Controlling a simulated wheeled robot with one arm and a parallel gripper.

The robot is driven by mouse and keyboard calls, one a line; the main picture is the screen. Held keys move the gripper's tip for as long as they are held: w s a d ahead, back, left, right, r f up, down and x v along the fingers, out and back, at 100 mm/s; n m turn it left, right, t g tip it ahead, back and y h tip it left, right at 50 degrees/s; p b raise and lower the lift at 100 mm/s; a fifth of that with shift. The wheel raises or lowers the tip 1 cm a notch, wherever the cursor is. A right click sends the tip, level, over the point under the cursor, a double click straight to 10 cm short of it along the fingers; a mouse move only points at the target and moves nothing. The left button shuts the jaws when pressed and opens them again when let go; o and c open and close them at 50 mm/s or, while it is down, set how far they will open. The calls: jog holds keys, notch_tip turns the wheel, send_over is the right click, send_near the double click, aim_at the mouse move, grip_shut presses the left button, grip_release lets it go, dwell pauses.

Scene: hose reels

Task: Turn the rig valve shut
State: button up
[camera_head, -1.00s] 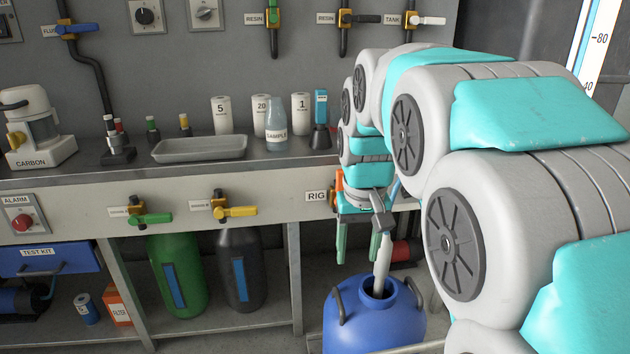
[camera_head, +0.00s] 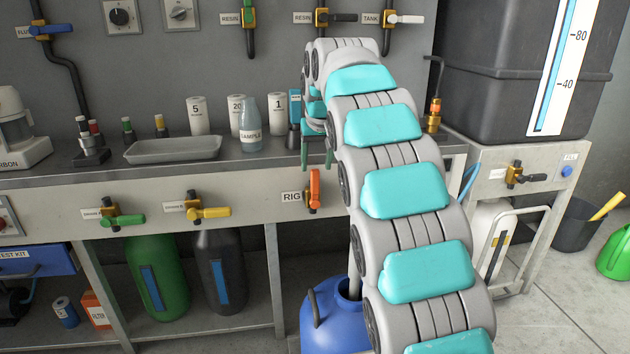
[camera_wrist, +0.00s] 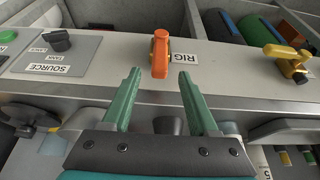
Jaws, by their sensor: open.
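The rig valve (camera_head: 315,190) has an orange handle and sits on the bench's front panel, right of its RIG label (camera_head: 291,197). Its handle stands upright in the head view. My gripper (camera_head: 317,166) is open and empty, with green fingers pointing down just above the valve at the bench's front edge. In the wrist view the orange handle of the valve (camera_wrist: 160,50) lies beyond my gripper (camera_wrist: 159,73), lined up with the gap between the fingertips. The fingers appear clear of the handle.
Green-handled (camera_head: 124,220) and yellow-handled (camera_head: 209,213) valves sit left on the same panel. A sample bottle (camera_head: 251,125) and white canisters stand on the bench near my arm. A blue jug (camera_head: 333,320) is on the floor below. A large dark tank (camera_head: 490,75) stands to the right.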

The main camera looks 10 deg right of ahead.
aim_at(316, 173)
jog(key=x, duration=0.7)
jog(key=shift+s, duration=0.1)
grip_shut()
dwell(1.2)
